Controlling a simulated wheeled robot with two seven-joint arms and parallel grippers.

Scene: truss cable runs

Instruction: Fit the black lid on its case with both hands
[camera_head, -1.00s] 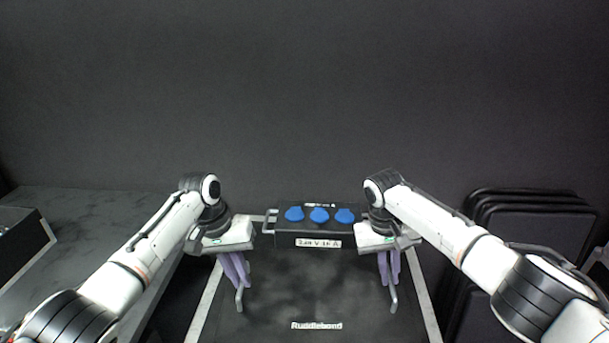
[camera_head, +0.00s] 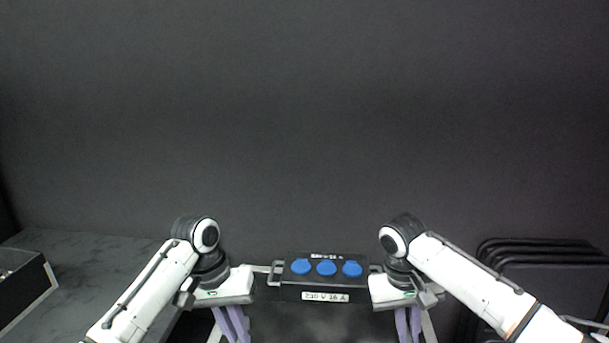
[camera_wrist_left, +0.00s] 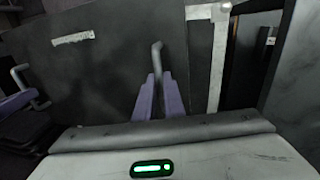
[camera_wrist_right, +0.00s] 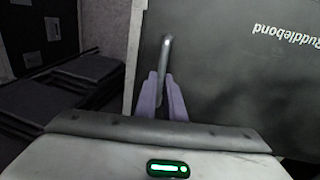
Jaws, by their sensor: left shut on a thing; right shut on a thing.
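The black lid is a flat dark panel (camera_head: 318,328) in front of me, mostly below the edge of the head view. In the right wrist view the lid (camera_wrist_right: 225,90) carries the word Ruddlebond and has a grey bar handle. My left gripper (camera_wrist_left: 160,95) is shut on a bar handle of the lid (camera_wrist_left: 100,80). My right gripper (camera_wrist_right: 165,95) is shut on the other handle. Pale metal edging shows beside the panel in both wrist views. I cannot tell whether it belongs to the lid or the case, nor whether the two touch.
A black power box (camera_head: 325,283) with three blue sockets and a 230 V 16 A label stands beyond the lid, between my arms. Stacked dark panels (camera_head: 540,270) are at the right. A dark open box (camera_head: 22,285) rests on the grey surface (camera_head: 90,270) at the left.

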